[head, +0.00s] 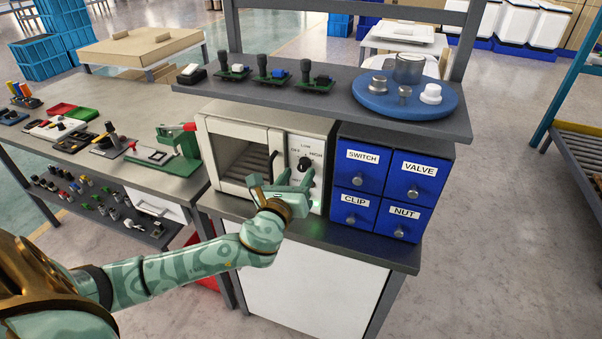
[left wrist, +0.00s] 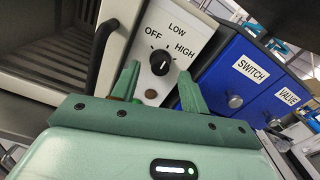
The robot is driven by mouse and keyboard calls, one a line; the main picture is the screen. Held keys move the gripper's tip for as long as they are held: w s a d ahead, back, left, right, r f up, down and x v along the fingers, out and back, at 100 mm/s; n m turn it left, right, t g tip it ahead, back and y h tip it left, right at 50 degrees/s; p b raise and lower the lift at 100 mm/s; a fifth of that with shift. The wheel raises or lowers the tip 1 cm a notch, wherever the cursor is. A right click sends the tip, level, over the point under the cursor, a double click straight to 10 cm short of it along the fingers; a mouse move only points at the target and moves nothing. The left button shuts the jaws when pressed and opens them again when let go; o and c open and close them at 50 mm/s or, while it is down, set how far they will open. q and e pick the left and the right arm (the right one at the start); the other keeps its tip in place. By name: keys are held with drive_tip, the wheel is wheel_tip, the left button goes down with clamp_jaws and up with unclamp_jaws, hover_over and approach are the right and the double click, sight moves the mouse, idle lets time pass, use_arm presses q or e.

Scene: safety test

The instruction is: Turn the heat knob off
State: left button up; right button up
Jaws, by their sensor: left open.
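The heat knob (head: 304,164) is a black round dial on the white panel of a small oven (head: 228,125), with OFF, LOW and HIGH printed around it. In the left wrist view the knob (left wrist: 160,62) shows close up, with a white mark on its face; where the mark points is hard to tell. Below it on the panel is a small round brownish button (left wrist: 151,94). My left gripper (head: 284,179) is open in front of the panel, just below the knob. In the wrist view its two green fingers (left wrist: 160,88) stand apart with the knob beyond and between them; contact is not visible.
Blue drawers (head: 392,182) labelled SWITCH, VALVE, CLIP and NUT stand right of the oven. A shelf (head: 340,92) above holds small circuit boards and a blue round tray (head: 375,103). A green press-like device (head: 181,148) stands to the left.

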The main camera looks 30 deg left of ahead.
sight(303, 165)
use_arm(q)
drive_tip(key=shift+x, duration=1.3)
clamp_jaws()
